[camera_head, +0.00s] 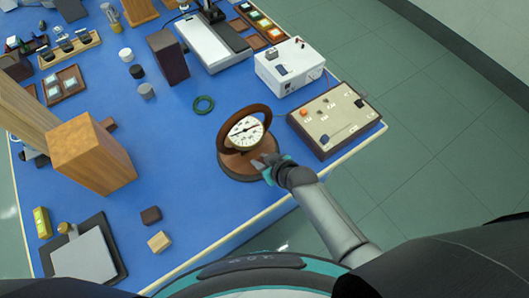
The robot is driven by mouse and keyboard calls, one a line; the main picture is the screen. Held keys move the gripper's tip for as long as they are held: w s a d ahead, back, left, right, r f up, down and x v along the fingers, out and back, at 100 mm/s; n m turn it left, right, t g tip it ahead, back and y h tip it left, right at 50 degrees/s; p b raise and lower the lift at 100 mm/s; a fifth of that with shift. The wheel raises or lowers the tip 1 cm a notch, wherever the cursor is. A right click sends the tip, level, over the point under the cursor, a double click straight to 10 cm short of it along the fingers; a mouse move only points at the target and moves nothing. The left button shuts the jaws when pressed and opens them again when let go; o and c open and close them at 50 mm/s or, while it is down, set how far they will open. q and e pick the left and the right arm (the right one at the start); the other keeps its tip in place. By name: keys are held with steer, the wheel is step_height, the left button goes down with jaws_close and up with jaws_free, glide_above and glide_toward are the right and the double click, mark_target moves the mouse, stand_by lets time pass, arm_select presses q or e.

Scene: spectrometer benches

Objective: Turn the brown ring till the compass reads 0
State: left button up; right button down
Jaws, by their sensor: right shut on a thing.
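The brown ring (263,108) stands upright around the compass (245,131), above a round brown base (232,168). The compass has a pale round dial with a dark and red needle lying aslant across it. Its figures are too small to read. My right gripper (263,164) is shut at the right front edge of the ring's round base. The exact contact of the fingertips is partly hidden. My left gripper is out of view.
A white box (290,67) and a beige control panel (333,118) stand to the right. A large wooden block (95,160) stands at left. The blue table (185,190) is clear left of the base.

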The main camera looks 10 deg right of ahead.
steer(key=shift+a, duration=0.15)
stand_by(0.4)
steer(key=c, duration=0.7)
jaws_free()
steer(key=shift+s, duration=0.1)
steer(key=shift+s+d+r+p, duration=0.2)
steer(key=shift+s+r+p, duration=0.1)
steer(key=shift+r+p, duration=0.15)
steer(key=p+v, duration=0.3)
steer(key=v, duration=1.1)
steer(key=shift+s+a, duration=0.1)
steer(key=shift+s, duration=0.05)
